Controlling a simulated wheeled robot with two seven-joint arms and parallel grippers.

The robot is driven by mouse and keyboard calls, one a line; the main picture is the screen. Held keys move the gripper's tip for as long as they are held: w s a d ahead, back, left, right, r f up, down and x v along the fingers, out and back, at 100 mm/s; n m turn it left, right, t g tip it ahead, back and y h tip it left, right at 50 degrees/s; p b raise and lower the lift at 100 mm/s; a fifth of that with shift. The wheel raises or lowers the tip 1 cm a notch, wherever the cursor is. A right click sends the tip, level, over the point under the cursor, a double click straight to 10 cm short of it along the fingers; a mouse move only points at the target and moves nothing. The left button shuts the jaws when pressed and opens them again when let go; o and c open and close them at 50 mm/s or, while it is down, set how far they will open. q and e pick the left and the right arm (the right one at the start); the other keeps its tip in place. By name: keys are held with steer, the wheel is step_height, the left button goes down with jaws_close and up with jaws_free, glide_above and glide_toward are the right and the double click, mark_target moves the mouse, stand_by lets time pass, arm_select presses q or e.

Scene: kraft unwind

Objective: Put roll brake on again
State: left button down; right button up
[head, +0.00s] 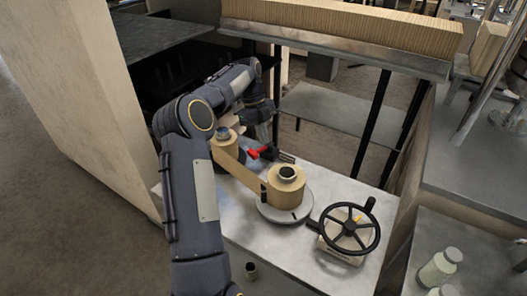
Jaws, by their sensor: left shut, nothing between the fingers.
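A red lever (257,152), which looks like the roll brake's handle, sits on the pale machine table behind the front kraft roll. A dark ribbed part (286,157) lies just right of it. The large kraft roll (285,190) stands on a round grey plate, its paper web running left to a smaller kraft roll (223,152). My left gripper (268,138) is shut and empty, pointing down just above the red lever; I cannot tell whether it touches it. Which position the brake is in is not clear. My right gripper is out of view.
A small dark cup (250,270) is at the front edge. Pale jars (440,266) stand on a lower right shelf. A beige panel (85,95) rises at left.

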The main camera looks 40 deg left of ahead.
arm_select(q)
steer(key=shift+v, duration=1.25)
steer(key=shift+s, duration=0.15)
steer(key=s+d+r+n+t+y, duration=0.1)
steer(key=s+d+r+n, duration=0.35)
steer(key=d, duration=0.35)
steer(key=s+d+r+n+t+y, duration=0.1)
steer(key=s+d+r+n+t, duration=0.1)
steer(key=s+d+r+n, duration=0.45)
steer(key=s+d+f+n+t+h, duration=0.1)
steer(key=s+d+f+n, duration=0.3)
steer(key=s, duration=0.4)
steer(key=s+d+f+n+t+h, duration=0.1)
steer(key=s+d+f+n, duration=0.3)
steer(key=s+d, duration=0.4)
steer(key=shift+s+d+f+n+t, duration=0.2)
steer(key=shift+d+f+n+t, duration=0.1)
steer(key=shift+d+n+t, duration=0.45)
